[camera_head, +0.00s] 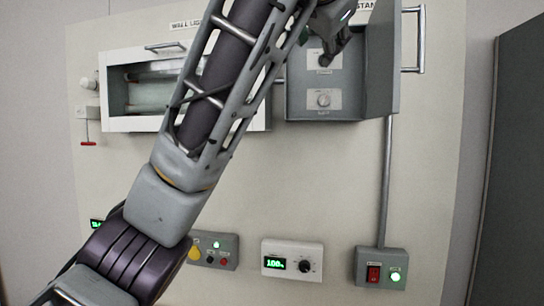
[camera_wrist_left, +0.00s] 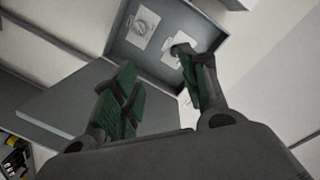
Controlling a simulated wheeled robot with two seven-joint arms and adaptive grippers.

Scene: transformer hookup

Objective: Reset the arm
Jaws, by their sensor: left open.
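My left arm (camera_head: 215,95) reaches up across the head view from the lower left. Its gripper (camera_head: 331,42) is at the top, in front of the upper part of an open grey box (camera_head: 296,101) on the wall panel. In the left wrist view my left gripper (camera_wrist_left: 158,78) has its green-padded fingers spread, with nothing seen between them. The grey box (camera_wrist_left: 122,46) lies beyond the fingers there, with light plates inside. A round knob (camera_head: 323,99) shows low in the box in the head view. The gripper partly hides the upper plate. My right gripper is not in view.
The box's door (camera_head: 382,65) stands open on the right. A white-framed cabinet (camera_head: 120,122) is partly behind my arm. Below are a white dial unit (camera_head: 292,261), a red-switch box (camera_head: 382,267) and a button box (camera_head: 222,251). The middle panel is bare.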

